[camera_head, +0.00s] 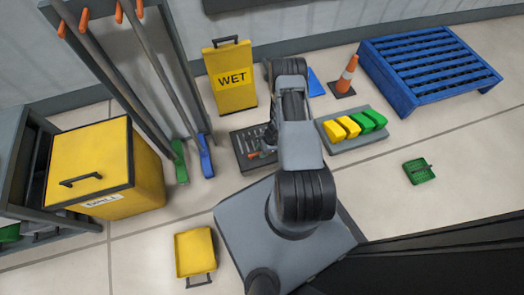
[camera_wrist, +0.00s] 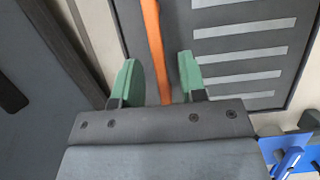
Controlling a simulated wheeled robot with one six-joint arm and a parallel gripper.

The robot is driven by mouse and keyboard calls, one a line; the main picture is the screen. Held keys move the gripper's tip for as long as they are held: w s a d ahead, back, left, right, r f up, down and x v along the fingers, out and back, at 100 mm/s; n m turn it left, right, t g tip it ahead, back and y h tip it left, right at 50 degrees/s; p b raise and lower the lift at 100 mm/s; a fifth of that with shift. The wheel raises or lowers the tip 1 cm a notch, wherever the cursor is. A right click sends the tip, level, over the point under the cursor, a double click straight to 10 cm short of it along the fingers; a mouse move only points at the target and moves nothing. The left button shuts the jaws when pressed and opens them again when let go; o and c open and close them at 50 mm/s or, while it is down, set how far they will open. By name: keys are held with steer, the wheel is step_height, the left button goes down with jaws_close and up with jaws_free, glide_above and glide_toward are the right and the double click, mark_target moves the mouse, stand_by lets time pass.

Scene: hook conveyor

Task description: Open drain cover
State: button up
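The drain cover (camera_head: 243,144) is a dark, slotted plate in the floor, left of my arm in the head view. In the wrist view the drain cover (camera_wrist: 215,17) fills the upper right, with several pale parallel slots. An orange bar (camera_wrist: 153,35) runs along its left side, and its orange end shows low at the plate in the head view. My gripper (camera_wrist: 158,75) is open, with green fingertips on either side of the orange bar. Gaps show between the bar and both fingertips. My arm hides part of the cover in the head view.
A yellow WET sign (camera_head: 231,78) stands behind the cover. Green and blue brushes (camera_head: 206,157) lean on a rack at left. A grey tray (camera_head: 350,143) with yellow and green blocks lies right. A cone (camera_head: 346,77) and blue pallet (camera_head: 425,65) stand beyond.

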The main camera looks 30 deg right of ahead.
steer(key=shift+c, duration=0.3)
jaws_close()
steer(key=shift+r, duration=0.1)
